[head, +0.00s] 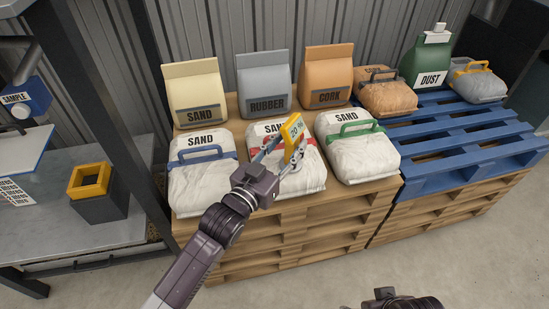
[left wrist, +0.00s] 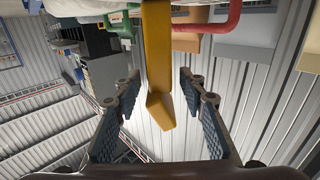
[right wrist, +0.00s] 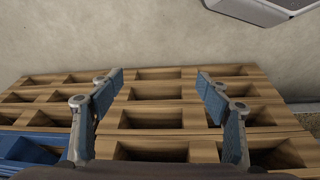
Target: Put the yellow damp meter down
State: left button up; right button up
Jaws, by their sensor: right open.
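The yellow damp meter (head: 292,130), with a lit greenish display, is upright and slightly tilted over the middle white sand bag (head: 298,178). My left gripper (head: 282,152) is at the meter with its fingers spread. In the left wrist view the meter (left wrist: 157,70) stands between the open fingertips (left wrist: 159,84), with a gap visible on each side. I cannot tell whether its lower end rests on the bag. My right gripper (right wrist: 160,78) is open and empty, facing the wooden pallets in its wrist view.
White sand bags with blue (head: 202,180) and green (head: 357,150) handles flank the middle bag on the wooden pallet stack (head: 290,242). Upright sand, rubber and cork bags stand behind. A blue pallet (head: 470,138) is right. A grey bench (head: 97,230) with a yellow-rimmed box (head: 97,198) is left.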

pick_arm(q)
jog(key=p+v, duration=0.1)
jog(key=v, duration=0.8)
jog(key=shift+s, duration=0.4)
pick_arm(e)
jog(key=x, duration=0.4)
jog(key=shift+s+a+f, duration=0.1)
jog(key=shift+s+f, duration=0.2)
jog(key=shift+f, duration=0.15)
pick_arm(q)
jog(key=shift+a, duration=0.15)
